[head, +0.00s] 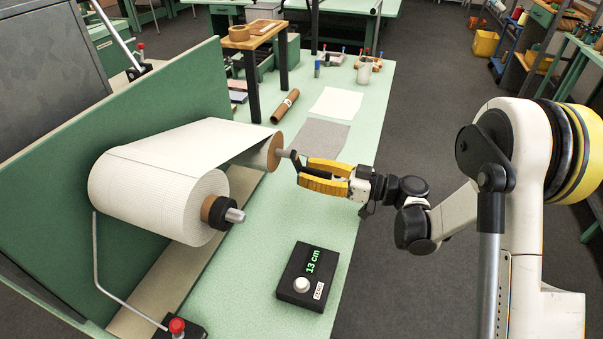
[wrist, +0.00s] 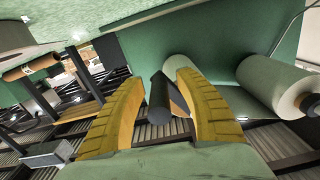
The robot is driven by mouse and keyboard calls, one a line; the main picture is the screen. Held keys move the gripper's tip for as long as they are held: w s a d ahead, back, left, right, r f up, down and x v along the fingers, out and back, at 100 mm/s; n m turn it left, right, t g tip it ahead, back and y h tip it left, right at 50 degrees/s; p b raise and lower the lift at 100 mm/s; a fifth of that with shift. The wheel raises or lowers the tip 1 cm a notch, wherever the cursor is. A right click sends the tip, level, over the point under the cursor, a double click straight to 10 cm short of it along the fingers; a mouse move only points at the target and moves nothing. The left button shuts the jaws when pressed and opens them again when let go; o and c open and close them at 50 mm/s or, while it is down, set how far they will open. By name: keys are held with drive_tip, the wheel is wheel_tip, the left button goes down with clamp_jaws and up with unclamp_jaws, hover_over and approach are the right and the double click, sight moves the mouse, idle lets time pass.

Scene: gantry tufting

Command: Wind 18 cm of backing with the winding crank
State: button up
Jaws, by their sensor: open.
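The winding crank has a grey shaft (head: 287,154) at the end of the far roll and a black handle, clear in the wrist view (wrist: 160,98). My gripper (head: 304,174) is open, its yellow fingers on either side of the handle. In the wrist view the handle lies between the fingers (wrist: 158,88), with gaps showing beside it; contact deeper in is hard to tell. White backing (head: 190,140) runs from the large near roll (head: 150,195) to the smaller roll (head: 272,152). The black counter box (head: 306,276) reads 13 cm in green and has a pale round knob.
A green panel (head: 60,190) stands behind the rolls. A red-knobbed lever (head: 177,325) is at the front left. A small wooden table (head: 255,36), a brown tube (head: 286,105) and flat sheets (head: 336,102) lie beyond. The green bench top right of the counter is clear.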

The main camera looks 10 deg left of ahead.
drive_tip(key=shift+w+a, duration=0.15)
drive_tip(key=shift+a, duration=0.8)
clamp_jaws()
